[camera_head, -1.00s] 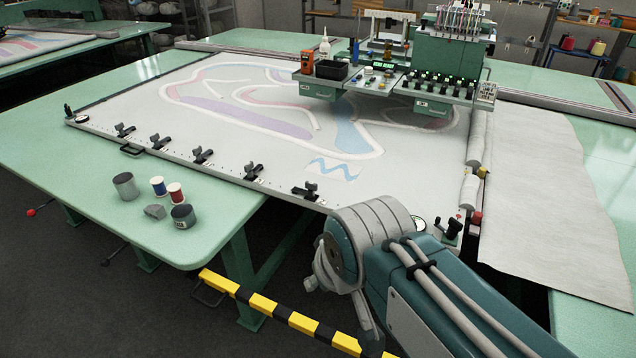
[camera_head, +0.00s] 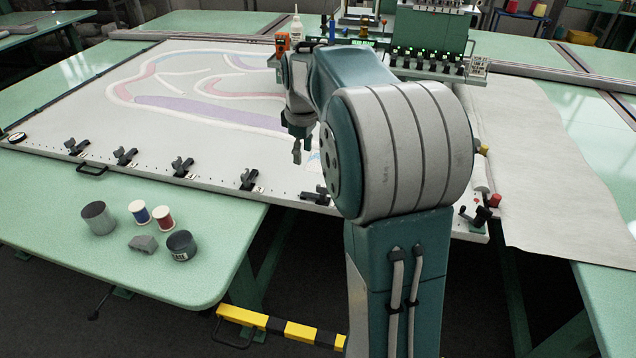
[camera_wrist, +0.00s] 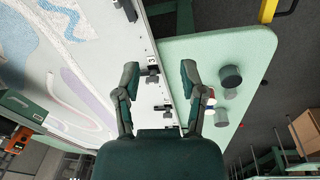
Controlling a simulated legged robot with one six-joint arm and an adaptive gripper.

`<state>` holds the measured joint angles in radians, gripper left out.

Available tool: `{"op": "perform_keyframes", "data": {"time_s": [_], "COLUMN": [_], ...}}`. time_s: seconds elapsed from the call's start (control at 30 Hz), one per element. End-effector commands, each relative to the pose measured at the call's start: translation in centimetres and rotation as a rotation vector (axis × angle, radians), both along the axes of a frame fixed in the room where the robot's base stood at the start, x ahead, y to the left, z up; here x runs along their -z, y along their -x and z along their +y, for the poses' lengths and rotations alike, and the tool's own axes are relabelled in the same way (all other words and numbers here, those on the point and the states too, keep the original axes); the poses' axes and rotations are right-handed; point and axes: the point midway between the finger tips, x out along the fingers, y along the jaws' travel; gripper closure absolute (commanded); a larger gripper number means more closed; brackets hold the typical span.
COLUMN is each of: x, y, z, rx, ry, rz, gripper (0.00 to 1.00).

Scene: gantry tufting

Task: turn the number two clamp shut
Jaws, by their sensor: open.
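Several dark clamps run along the near edge of the white frame (camera_head: 60,60). In the head view they include a far-left clamp (camera_head: 77,147), a second from left (camera_head: 125,156), a middle clamp (camera_head: 182,167) and a fourth (camera_head: 248,179). In the wrist view a label "3" sits beside one clamp (camera_wrist: 152,75); another clamp (camera_wrist: 162,107) is below it. I cannot read which is number two, or tell its lever's state. My gripper (camera_head: 297,152) hangs above the frame, fingers apart and empty. In the wrist view my gripper (camera_wrist: 159,72) has clamp three between its fingertips in the picture, apparently below them.
The tufting head (camera_head: 430,40) is behind. A striped bar (camera_head: 270,324) lies low in front.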

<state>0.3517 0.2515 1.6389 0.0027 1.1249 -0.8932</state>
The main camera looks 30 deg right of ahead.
Motion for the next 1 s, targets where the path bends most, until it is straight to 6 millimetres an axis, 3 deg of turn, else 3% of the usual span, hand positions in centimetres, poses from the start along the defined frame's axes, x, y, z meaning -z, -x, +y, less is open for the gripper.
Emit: {"op": "perform_keyframes", "data": {"time_s": [0.2,0.4,0.67,1.0], "x": [4.7,7.6,9.6,15.8], "y": [-3.3,-4.6,-4.7,-4.7], "z": [-5.3,-8.3,-8.9,-8.9], "rx": [-0.105,-0.174,-0.189,-0.188], "ry": [-0.014,-0.027,-0.032,-0.032], "rz": [0.080,0.116,0.126,0.127], "gripper": [0.47,0.47,0.47,0.47]}}
